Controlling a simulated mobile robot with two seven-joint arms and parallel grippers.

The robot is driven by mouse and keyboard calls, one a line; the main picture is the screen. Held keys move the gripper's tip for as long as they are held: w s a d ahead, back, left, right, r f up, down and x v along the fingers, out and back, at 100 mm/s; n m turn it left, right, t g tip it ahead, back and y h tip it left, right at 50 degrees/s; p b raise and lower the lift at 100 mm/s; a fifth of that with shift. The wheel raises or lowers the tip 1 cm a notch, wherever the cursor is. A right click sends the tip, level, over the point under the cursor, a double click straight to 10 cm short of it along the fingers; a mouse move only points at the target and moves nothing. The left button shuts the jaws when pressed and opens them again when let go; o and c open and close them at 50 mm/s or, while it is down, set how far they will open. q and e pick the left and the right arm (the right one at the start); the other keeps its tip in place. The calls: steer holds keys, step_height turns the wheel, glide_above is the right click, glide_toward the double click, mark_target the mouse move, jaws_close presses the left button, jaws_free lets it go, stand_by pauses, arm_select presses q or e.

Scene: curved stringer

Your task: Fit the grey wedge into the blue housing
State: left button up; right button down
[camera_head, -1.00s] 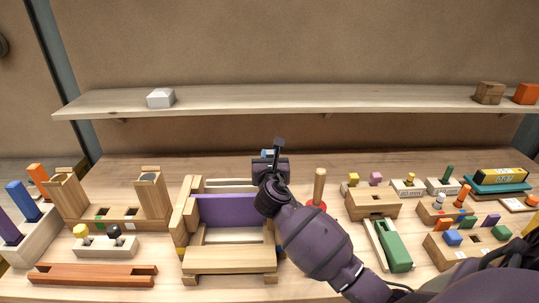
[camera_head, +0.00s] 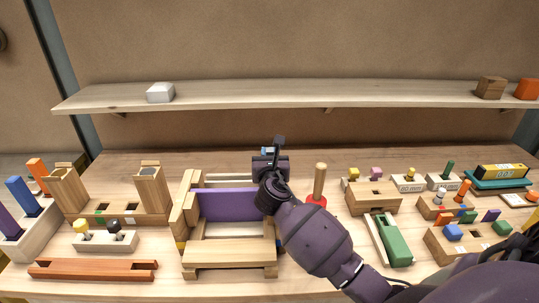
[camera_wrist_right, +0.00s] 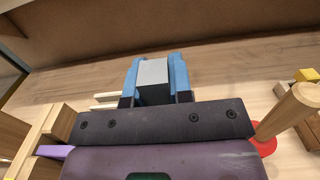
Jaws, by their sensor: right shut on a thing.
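My right gripper (camera_head: 268,153) is over the back of the table, behind the purple-panelled wooden stand. In the right wrist view, my right gripper (camera_wrist_right: 154,66) is shut on a grey block, which appears to be the grey wedge (camera_wrist_right: 154,72). Blue parts flank the wedge on both sides and look like the gripper's fingers. The wedge's far end and underside are hidden. I cannot make out the blue housing for certain in either view. My left gripper is not in view.
The wooden stand with a purple panel (camera_head: 226,203) is left of my right forearm. A peg on a red base (camera_head: 319,182) stands close to the right. A shelf (camera_head: 300,99) runs behind. Several small block sets fill the table's right side.

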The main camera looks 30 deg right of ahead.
steer(key=shift+p, duration=1.05)
stand_by(1.1)
steer(key=shift+f+b, duration=1.15)
steer(key=shift+f, duration=0.65)
steer(key=c, duration=0.9)
jaws_free()
steer(key=shift+f, duration=0.1)
steer(key=shift+c, duration=0.2)
steer(key=shift+s, duration=0.1)
steer(key=v, duration=0.9)
steer(key=shift+s+a, duration=0.25)
steer(key=shift+s, duration=0.1)
steer(key=shift+s+a, duration=0.2)
steer(key=shift+s, duration=0.15)
steer(key=shift+a, duration=0.1)
